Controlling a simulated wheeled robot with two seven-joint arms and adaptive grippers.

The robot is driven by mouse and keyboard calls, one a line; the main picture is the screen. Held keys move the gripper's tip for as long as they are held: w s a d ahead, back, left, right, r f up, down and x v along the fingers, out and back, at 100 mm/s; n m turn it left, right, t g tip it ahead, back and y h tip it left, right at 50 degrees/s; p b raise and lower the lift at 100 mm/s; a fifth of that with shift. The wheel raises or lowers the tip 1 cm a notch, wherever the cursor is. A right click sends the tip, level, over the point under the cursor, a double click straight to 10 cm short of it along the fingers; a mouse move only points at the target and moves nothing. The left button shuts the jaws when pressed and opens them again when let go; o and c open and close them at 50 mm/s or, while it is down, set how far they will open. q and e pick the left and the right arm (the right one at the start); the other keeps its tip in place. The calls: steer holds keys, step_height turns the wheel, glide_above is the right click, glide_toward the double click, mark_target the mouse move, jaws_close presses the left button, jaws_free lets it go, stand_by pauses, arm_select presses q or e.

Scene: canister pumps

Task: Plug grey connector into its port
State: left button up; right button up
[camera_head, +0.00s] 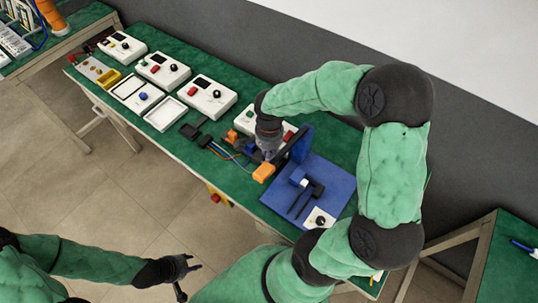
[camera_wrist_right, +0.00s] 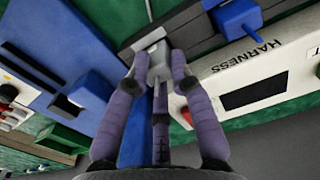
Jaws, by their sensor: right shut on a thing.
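My right gripper (camera_head: 268,150) is at the upright blue fixture (camera_head: 301,144) on the green workbench. In the right wrist view, its purple fingers (camera_wrist_right: 158,75) are closed around a light grey connector (camera_wrist_right: 156,62). A grey cable runs back from the connector between the fingers. The connector's front end is at or very near a dark bar (camera_wrist_right: 180,32); I cannot tell whether it touches or is seated, and its port is not clearly visible. My left gripper (camera_head: 183,272) is open and empty, off the bench's front side.
A blue plate (camera_head: 330,180) with a black part lies right of the fixture. An orange block (camera_head: 264,172) and thin wires are beside the right gripper. A white box marked HARNESS (camera_wrist_right: 255,85) is close to the fingers. White instrument boxes (camera_head: 208,95) and trays fill the bench's left.

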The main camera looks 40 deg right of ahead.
steer(key=shift+f, duration=0.4)
steer(key=shift+f, duration=0.15)
steer(key=o, duration=0.8)
steer(key=shift+o, duration=0.2)
steer(key=shift+r, duration=0.4)
step_height(320, 180, up, 12)
steer(key=p, duration=0.4)
steer(key=shift+f, duration=0.2)
steer(key=shift+r, duration=0.1)
